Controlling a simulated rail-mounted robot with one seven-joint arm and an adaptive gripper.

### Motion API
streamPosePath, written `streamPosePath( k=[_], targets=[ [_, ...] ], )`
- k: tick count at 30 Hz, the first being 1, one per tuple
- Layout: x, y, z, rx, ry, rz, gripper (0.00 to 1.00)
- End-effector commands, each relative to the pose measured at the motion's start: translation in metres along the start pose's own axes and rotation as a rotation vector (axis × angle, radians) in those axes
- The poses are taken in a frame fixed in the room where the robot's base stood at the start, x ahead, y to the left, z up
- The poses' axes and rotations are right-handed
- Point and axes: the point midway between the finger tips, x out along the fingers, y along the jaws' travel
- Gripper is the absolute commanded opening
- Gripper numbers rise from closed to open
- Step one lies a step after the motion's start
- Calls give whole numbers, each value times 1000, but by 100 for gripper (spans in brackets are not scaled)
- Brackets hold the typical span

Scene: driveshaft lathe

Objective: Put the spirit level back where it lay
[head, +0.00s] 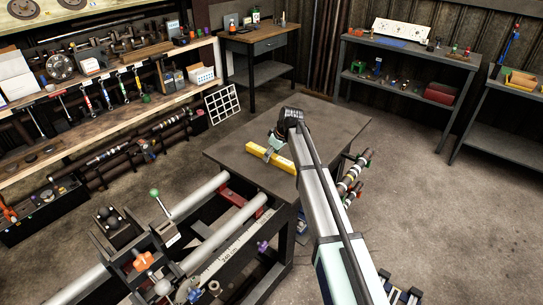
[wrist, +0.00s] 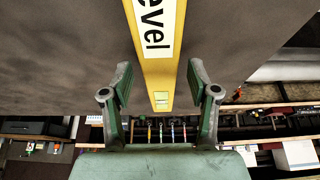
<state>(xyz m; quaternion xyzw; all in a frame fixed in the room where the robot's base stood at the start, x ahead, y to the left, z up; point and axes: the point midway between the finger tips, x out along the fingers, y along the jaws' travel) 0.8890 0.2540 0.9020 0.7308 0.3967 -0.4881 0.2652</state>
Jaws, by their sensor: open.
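The spirit level is a yellow bar (head: 270,158) lying on the dark grey top of a workbench (head: 233,155) in the middle of the head view. In the wrist view the yellow level (wrist: 160,72) runs down from the top edge, with a white label reading "evel" and a small vial window near its end. My gripper (head: 271,152) is over the level in the head view. In the wrist view my gripper (wrist: 157,84) is open, with one green finger on each side of the level's end and a gap on both sides. Whether the fingers reach the level's height cannot be told.
A lathe bed with pale rails (head: 200,195) stands in front of the workbench. Tool shelves (head: 110,90) line the left wall. A grey table with a white panel (head: 400,30) stands at the back right. The benchtop around the level is mostly clear.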

Motion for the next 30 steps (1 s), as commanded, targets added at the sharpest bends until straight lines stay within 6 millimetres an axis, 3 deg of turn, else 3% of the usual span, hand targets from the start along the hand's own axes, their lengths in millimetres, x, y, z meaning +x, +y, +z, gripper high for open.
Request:
streamPosePath(
  k=[18, 30],
  targets=[
    [-101, 0, 1, 1, 1, 1, 60],
    [-112, 0, 1, 1, 0, 0, 60]
  ],
)
